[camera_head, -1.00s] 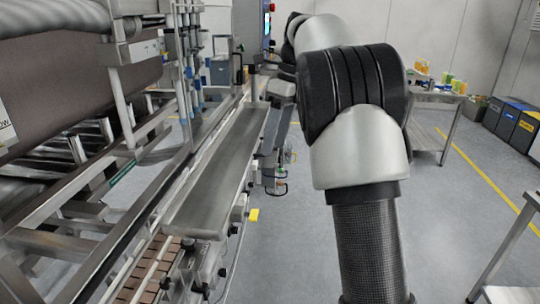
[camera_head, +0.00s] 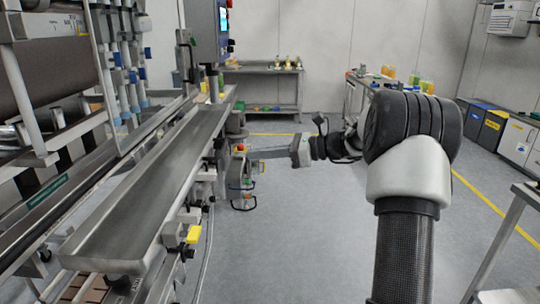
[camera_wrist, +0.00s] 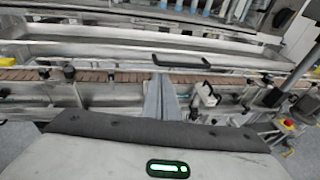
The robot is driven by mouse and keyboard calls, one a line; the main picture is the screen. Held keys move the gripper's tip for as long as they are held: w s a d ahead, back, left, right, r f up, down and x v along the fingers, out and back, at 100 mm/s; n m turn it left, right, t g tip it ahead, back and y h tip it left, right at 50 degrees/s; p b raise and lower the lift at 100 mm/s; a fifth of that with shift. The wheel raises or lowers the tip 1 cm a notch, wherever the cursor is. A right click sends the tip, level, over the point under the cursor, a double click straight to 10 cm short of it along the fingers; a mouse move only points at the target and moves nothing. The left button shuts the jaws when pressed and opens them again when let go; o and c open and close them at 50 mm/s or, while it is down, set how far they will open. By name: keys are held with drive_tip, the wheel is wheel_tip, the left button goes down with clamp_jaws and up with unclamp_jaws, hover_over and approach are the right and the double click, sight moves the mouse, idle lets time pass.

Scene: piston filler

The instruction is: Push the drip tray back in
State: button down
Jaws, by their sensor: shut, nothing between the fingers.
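The drip tray (camera_head: 150,185) is a long, shallow steel tray. It sticks out along the near side of the filling machine, over the conveyor. In the wrist view the tray (camera_wrist: 110,52) lies across the upper part, with a black bar handle (camera_wrist: 182,63) on its near edge. My gripper (camera_head: 252,154) is to the right of the tray in the head view, pointing toward the machine. In the wrist view my gripper's fingers (camera_wrist: 160,88) are together and empty, pointing at the tray's front near the handle. I cannot tell whether the tips touch it.
The conveyor with brown slats (camera_wrist: 110,76) runs below the tray's front. A red-and-yellow emergency stop (camera_wrist: 288,125) and a clamp handle (camera_wrist: 207,95) are to the right. A control panel (camera_head: 205,32) stands behind. The floor (camera_head: 300,230) on the right is open.

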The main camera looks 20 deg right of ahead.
sight(219, 156)
drive_tip(key=x, duration=0.8)
drive_tip(key=shift+b, duration=0.45)
drive_tip(key=shift+w+a+r, duration=0.1)
drive_tip(key=shift+w+a, duration=0.05)
drive_tip(key=shift+a, duration=0.35)
drive_tip(key=w+a+p, duration=0.1)
drive_tip(key=w+a, duration=0.1)
drive_tip(key=a, duration=0.4)
drive_tip(key=w+a+p, duration=0.2)
drive_tip(key=a, duration=0.4)
drive_tip(key=w+a+p, duration=0.1)
drive_tip(key=w+a, duration=0.1)
drive_tip(key=a, duration=0.4)
drive_tip(key=shift+a+p, duration=0.35)
drive_tip(key=shift+d, duration=0.15)
